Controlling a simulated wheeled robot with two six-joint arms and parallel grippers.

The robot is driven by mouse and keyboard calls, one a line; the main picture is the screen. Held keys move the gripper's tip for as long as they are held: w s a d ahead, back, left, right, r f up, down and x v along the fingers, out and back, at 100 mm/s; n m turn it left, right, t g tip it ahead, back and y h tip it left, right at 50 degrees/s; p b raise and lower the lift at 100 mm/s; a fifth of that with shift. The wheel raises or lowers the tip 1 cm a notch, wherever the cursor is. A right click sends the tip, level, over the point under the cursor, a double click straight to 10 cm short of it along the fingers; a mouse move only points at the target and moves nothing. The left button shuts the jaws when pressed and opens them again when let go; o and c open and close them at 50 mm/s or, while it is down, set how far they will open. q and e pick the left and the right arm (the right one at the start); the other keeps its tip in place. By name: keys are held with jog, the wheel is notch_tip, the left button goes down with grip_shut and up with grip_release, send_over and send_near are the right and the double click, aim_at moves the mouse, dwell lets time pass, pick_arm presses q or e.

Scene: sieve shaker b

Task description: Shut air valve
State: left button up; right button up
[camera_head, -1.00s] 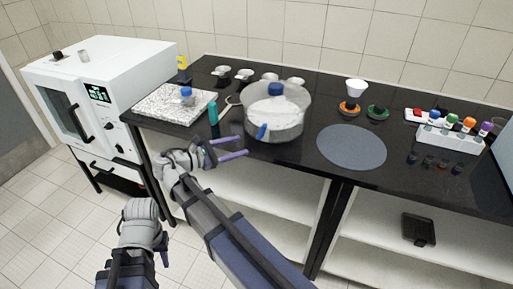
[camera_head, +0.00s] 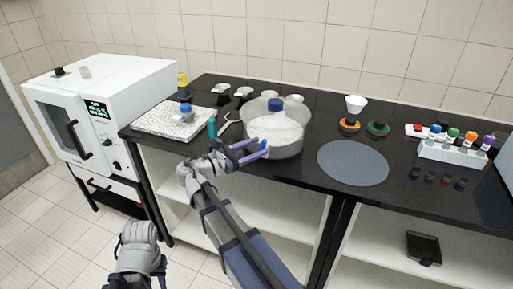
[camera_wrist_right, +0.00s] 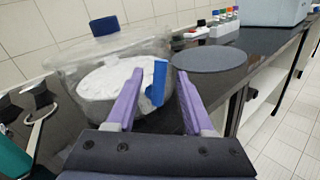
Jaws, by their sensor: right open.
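The air valve is a blue lever handle (camera_wrist_right: 159,82) on the near side of a clear round vessel (camera_head: 289,142). It also shows in the head view (camera_head: 263,145), partly covered by a finger. The vessel has a blue knob (camera_head: 275,104) on top and a white disc inside. My right gripper (camera_head: 254,149) is open, with its purple fingers pointing at the vessel. In the right wrist view its fingers (camera_wrist_right: 155,90) stand on either side of the blue handle, apart from each other. Contact with the handle cannot be told. My left arm shows at the lower left, its fingers mostly hidden.
A teal bottle (camera_head: 212,128) and a speckled slab (camera_head: 160,123) are left of the vessel. A grey round mat (camera_head: 353,163) lies to its right. A white tube rack (camera_head: 452,153) stands further right. A white oven (camera_head: 100,110) is at the far left.

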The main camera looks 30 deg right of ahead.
jog(key=shift+d, duration=0.3)
grip_shut()
dwell(0.3)
